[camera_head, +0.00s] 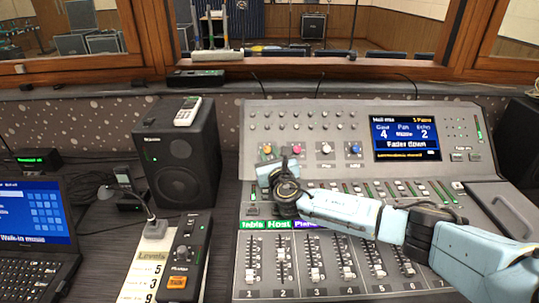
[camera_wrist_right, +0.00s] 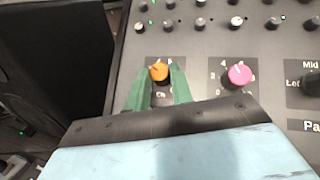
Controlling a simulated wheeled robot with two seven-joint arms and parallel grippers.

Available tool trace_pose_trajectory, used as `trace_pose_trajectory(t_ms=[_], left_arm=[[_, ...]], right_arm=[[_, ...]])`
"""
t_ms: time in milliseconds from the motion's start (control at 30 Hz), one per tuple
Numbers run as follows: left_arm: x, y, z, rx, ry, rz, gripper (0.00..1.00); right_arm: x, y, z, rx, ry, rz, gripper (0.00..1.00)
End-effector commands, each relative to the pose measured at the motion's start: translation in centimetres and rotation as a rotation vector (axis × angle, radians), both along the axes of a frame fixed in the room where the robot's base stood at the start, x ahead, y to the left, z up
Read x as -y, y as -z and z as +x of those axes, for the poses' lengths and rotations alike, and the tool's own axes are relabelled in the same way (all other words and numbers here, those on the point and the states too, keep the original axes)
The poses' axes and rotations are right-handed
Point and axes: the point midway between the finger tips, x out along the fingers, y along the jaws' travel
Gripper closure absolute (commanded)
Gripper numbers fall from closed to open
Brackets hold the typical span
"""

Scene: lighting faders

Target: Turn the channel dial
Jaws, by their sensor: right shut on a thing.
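The channel dial is a small orange knob (camera_head: 267,149) on the left of the mixing console's upper panel. In the right wrist view the orange knob (camera_wrist_right: 159,72) sits between the two green fingers of my right gripper (camera_wrist_right: 161,80), above a label that starts with "Ch". The fingers are shut on the knob, one on each side. In the head view my right gripper (camera_head: 267,166) reaches in from the right, low over the panel. The console screen (camera_head: 406,138) reads "Host mix" with values 4 and 2 and "Fader down". My left gripper is not in view.
A pink knob (camera_wrist_right: 237,75) stands close right of the orange one. White (camera_head: 326,150) and blue knobs (camera_head: 356,149) follow. Faders (camera_head: 315,262) lie below my right arm. A black speaker (camera_head: 180,152), a gooseneck microphone (camera_head: 142,205) and a laptop (camera_head: 38,215) stand left of the console.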

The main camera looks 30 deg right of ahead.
Motion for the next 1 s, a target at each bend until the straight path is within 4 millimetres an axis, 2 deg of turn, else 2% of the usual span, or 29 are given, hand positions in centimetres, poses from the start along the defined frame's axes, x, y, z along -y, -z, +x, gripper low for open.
trace_pose_trajectory(t_ms=[267,667,1000], left_arm=[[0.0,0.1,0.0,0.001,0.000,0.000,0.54],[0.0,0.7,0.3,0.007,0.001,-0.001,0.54],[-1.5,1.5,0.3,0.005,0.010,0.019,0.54]], right_arm=[[-0.2,0.1,0.0,0.017,0.045,0.038,1.00],[-0.9,0.3,0.2,0.099,0.265,0.213,1.00],[-1.2,0.1,0.5,0.167,0.438,0.348,1.00]])
